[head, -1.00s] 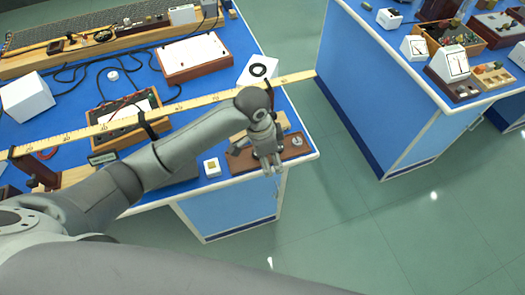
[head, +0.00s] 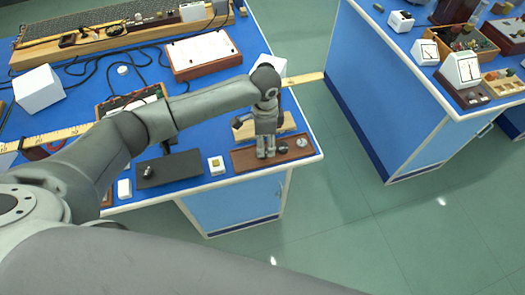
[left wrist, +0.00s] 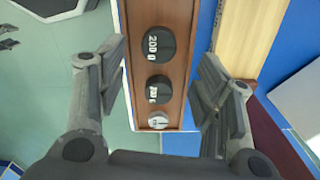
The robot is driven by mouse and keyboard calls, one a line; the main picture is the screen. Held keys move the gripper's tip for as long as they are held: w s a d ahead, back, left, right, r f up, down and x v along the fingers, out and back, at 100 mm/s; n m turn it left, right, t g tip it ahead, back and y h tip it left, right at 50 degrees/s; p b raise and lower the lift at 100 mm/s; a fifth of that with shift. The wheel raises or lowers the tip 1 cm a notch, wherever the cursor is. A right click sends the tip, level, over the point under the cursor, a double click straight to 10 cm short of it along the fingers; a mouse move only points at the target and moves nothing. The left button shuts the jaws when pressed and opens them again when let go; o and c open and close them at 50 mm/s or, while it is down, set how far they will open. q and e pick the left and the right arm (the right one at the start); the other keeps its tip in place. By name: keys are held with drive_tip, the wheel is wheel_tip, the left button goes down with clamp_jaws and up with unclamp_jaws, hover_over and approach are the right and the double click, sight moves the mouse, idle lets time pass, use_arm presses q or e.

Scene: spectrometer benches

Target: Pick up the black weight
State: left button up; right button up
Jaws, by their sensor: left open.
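A wooden board (head: 242,162) lies at the near right corner of the blue bench and bears the weights. In the left wrist view it shows a larger black weight (left wrist: 159,44) marked 200 g, a smaller black weight (left wrist: 158,89) and a small silver weight (left wrist: 158,121) in a row. In the head view one black weight (head: 283,147) shows beside the fingers, with the silver weight (head: 302,142) right of it. My left gripper (head: 265,153) points down over the board, open and empty. In the wrist view its fingers (left wrist: 160,75) stand either side of the black weights. My right gripper is out of view.
A small white box (head: 216,165) and a dark plate (head: 153,172) stand left of the board. A wooden strip (head: 285,124) lies just behind it. A yellow measuring rule (head: 302,79) runs behind my arm. Open floor separates this bench from the right one.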

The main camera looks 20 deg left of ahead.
use_arm(q)
drive_tip(key=f, duration=0.2)
drive_tip(key=f+p, duration=0.1)
drive_tip(key=shift+s+a+f, duration=0.2)
drive_tip(key=shift+s+f, duration=0.1)
drive_tip(key=shift+f, duration=0.55)
drive_tip(key=c, duration=1.3)
drive_tip(key=shift+o, duration=0.2)
drive_tip(key=shift+r, duration=0.15)
drive_tip(key=shift+w+r, duration=0.15)
drive_tip(key=shift+r, duration=0.35)
drive_tip(key=s+r+b, duration=0.2)
drive_tip(key=s+r, duration=1)
drive_tip(key=s, duration=0.2)
drive_tip(key=shift+a, duration=0.15)
